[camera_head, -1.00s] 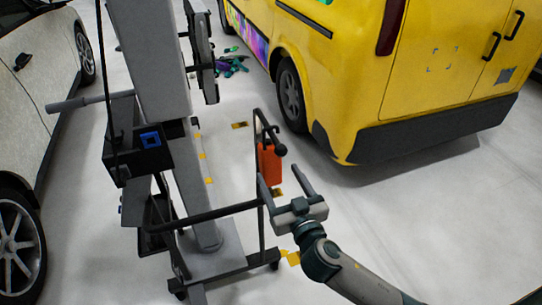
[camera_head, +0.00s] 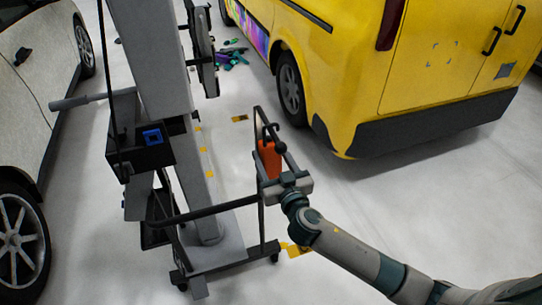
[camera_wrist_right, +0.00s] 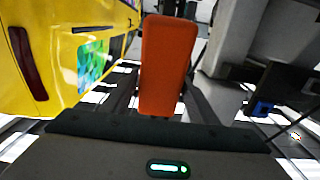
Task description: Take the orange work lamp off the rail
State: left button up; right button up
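The orange work lamp (camera_head: 268,158) hangs upright by a dark hook at the upright end of the cart's dark rail (camera_head: 256,125). In the right wrist view the lamp (camera_wrist_right: 168,62) fills the middle, straight ahead of the palm. My right gripper (camera_head: 273,160) is at the lamp, its fingers spread with the lamp appearing between them. I see no clear sign of the fingers pressing on it. The lower part of the lamp is partly hidden by the gripper in the head view. My left gripper is not in view.
A wheeled cart with a grey column (camera_head: 150,60) and a black bin (camera_head: 138,145) stands left of the lamp. A yellow van (camera_head: 350,70) is behind to the right, a pale car (camera_head: 40,95) at the far left. Floor on the right is clear.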

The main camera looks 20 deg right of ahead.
jog(key=c, duration=0.9)
jog(key=shift+r, duration=0.15)
jog(key=shift+r+p, duration=0.9)
jog(key=shift+r, duration=0.2)
jog(key=shift+a, duration=0.15)
jog(key=a+b, duration=0.2)
jog(key=a, duration=0.9)
jog(key=shift+s+a, duration=0.15)
jog(key=shift+a, duration=0.2)
